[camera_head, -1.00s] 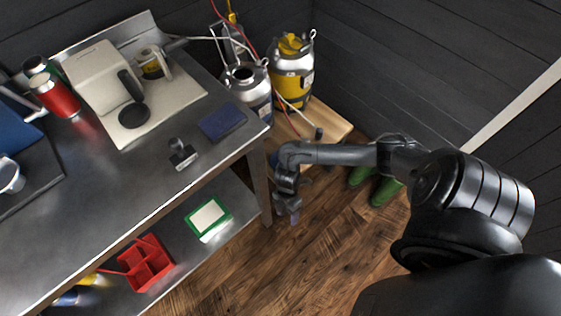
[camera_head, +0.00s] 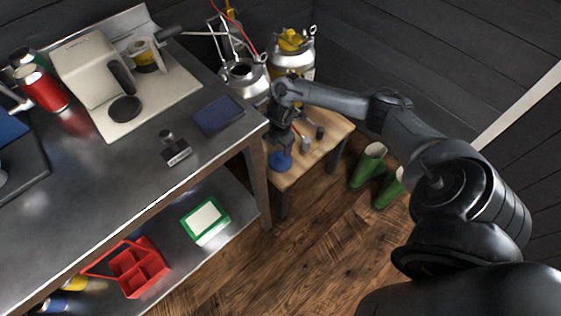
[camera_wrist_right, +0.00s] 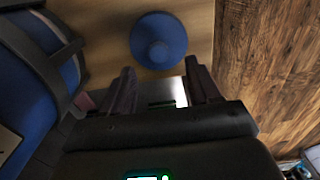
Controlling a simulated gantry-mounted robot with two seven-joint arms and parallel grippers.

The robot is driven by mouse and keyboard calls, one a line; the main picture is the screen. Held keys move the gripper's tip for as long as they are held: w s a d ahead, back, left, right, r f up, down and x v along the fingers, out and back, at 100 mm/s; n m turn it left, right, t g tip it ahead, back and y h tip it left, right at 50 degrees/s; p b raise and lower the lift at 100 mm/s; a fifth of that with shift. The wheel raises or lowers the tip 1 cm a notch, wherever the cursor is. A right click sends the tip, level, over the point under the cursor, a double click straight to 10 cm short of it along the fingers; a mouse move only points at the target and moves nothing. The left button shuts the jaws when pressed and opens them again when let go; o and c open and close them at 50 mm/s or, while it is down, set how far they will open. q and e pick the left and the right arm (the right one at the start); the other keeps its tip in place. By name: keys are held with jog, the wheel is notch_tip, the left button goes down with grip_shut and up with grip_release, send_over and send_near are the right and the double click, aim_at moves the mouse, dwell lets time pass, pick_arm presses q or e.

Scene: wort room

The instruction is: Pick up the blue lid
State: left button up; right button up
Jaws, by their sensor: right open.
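The blue lid (camera_head: 280,161) lies flat on a small wooden bench, a round disc near the bench's left side. In the right wrist view the blue lid (camera_wrist_right: 158,38) shows whole, with a round knob in its middle. My right gripper (camera_head: 282,143) is above the bench close to the lid and partly covers it in the head view. In the right wrist view its two fingers (camera_wrist_right: 160,75) are apart with nothing between them, and the lid shows beyond their tips. My left gripper is not in view.
The wooden bench (camera_head: 318,145) carries small dark and grey items beside the lid. Metal kegs (camera_head: 243,76) stand behind, one with a yellow top (camera_head: 291,50). The steel table (camera_head: 95,185) borders the bench on the left. Green boots (camera_head: 370,165) stand on the floor at right.

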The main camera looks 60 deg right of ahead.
aim_at(280, 155)
jog(key=shift+f+b, duration=1.45)
jog(key=shift+f, duration=1.25)
jog(key=shift+w, duration=0.1)
jog(key=shift+c, duration=0.3)
grip_shut()
